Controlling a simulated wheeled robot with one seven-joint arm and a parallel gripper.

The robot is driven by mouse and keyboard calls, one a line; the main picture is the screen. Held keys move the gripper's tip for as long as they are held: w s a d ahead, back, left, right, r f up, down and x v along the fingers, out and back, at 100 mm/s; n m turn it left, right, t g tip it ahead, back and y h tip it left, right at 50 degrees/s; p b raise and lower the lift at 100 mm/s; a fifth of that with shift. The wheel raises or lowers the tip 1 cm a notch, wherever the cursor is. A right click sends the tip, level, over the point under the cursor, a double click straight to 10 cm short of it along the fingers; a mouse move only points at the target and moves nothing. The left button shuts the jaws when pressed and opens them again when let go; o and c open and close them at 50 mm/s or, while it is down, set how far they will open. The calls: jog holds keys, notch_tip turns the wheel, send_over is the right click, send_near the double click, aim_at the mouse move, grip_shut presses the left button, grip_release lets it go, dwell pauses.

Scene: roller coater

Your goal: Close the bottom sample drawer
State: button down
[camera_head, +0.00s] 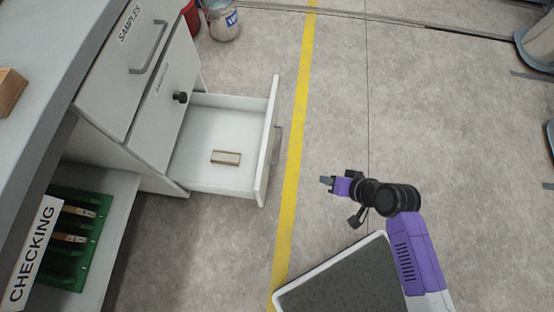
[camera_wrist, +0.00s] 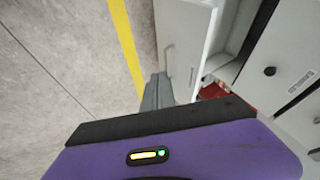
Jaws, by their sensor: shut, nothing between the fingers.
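The bottom sample drawer (camera_head: 222,176) is pulled out of the white cabinet and stands open over the floor. A small wooden block (camera_head: 226,158) lies inside it. Its front panel (camera_head: 268,150) with a grey handle (camera_head: 277,146) faces right. My gripper (camera_head: 326,181) is to the right of the drawer front, past the yellow line, apart from it and pointing left toward it. Its fingers are shut and empty. In the wrist view the shut fingers (camera_wrist: 157,92) show in front of the drawer front (camera_wrist: 186,45) and its handle (camera_wrist: 168,52).
Closed drawers above it include one labelled SAMPLES (camera_head: 125,65) and one with a black knob (camera_head: 180,97). A green rack (camera_head: 75,235) sits on a lower shelf at left. The floor right of the drawer is clear.

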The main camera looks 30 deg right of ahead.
jog(key=w+f+y+b, duration=0.2)
jog(key=w+f+b, duration=0.15)
jog(key=w, duration=0.25)
jog(key=g+y+b, duration=0.1)
jog(key=y+b, duration=0.2)
jog(key=b, duration=0.3)
send_near(264, 160)
jog(key=d+x, duration=0.1)
jog(key=x, duration=0.5)
jog(key=shift+a+f+m, duration=0.25)
jog(key=shift+f+m, duration=0.05)
jog(key=shift+f, duration=0.35)
jog(key=shift+w+a, duration=0.1)
jog(key=shift+w, duration=0.1)
jog(key=shift+w+a, duration=0.1)
jog(key=shift+a, duration=0.1)
jog(key=w+a+b, duration=0.2)
jog(key=w+a, duration=0.7)
jog(key=a, duration=0.4)
jog(key=w+a+b, duration=0.3)
jog(key=w+a, duration=0.6)
jog(key=a, duration=0.3)
jog(key=shift+w+a+b, duration=0.3)
jog(key=shift+w+a, duration=0.05)
jog(key=shift+w, duration=0.05)
